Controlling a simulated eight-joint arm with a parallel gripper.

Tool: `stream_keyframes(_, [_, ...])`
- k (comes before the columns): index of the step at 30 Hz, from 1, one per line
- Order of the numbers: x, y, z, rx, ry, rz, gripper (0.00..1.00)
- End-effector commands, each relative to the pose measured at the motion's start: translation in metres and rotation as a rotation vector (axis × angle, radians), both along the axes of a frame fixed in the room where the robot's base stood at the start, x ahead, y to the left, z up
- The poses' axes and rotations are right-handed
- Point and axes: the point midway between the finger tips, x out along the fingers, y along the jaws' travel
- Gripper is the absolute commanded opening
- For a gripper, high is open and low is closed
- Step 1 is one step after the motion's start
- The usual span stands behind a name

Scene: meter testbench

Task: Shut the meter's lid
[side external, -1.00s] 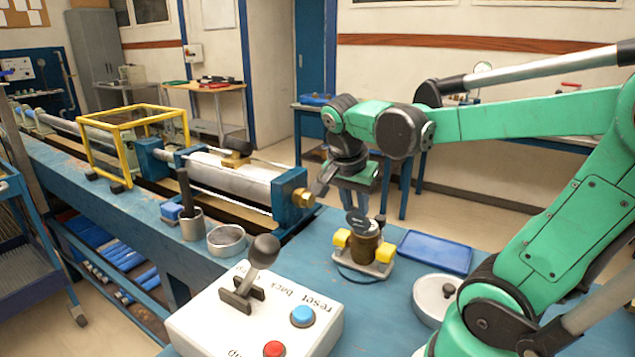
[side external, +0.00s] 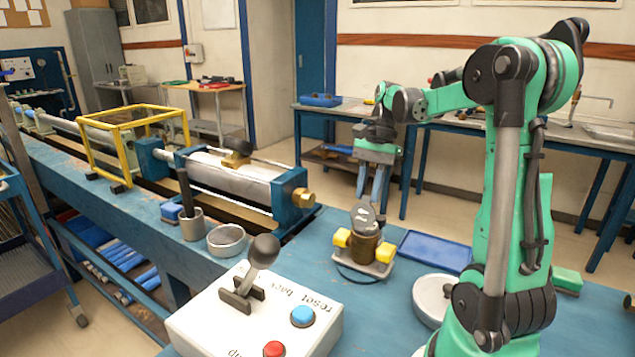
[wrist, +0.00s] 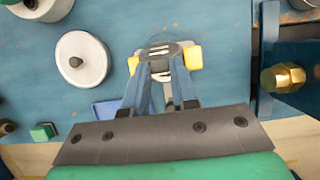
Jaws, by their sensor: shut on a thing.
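The meter (side external: 366,245) is a brown, round body held between yellow blocks on a small grey base on the blue bench. Its lid (side external: 366,215) is a dark grey disc standing tilted up from the top of the meter, so it is open. My gripper (side external: 372,205) points down from above with its blue fingers at the lid's upper edge, shut on the lid. In the wrist view my gripper (wrist: 160,68) reaches over the meter between the yellow blocks (wrist: 193,57). The fingers hide part of the meter and lid there.
A white control box (side external: 270,315) with a lever and buttons is in front. A brass-ended cylinder (side external: 303,198) is at the left.

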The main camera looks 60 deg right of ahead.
Motion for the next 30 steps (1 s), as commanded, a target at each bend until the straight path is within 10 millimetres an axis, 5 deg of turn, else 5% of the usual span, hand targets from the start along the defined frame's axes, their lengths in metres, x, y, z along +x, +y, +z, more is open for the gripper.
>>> stream_keyframes(25, [-0.0002,-0.0104,-0.0052,0.140,0.002,-0.002,0.00])
stream_keyframes(26, [-0.0001,-0.0104,-0.0052,0.140,0.002,-0.002,0.28])
stream_keyframes(27, [-0.0001,-0.0104,-0.0052,0.140,0.002,-0.001,0.40])
stream_keyframes(29, [-0.0001,-0.0103,-0.0052,0.140,0.002,-0.001,0.55])
stream_keyframes(30, [-0.0001,-0.0102,-0.0051,0.140,0.002,-0.001,0.55])
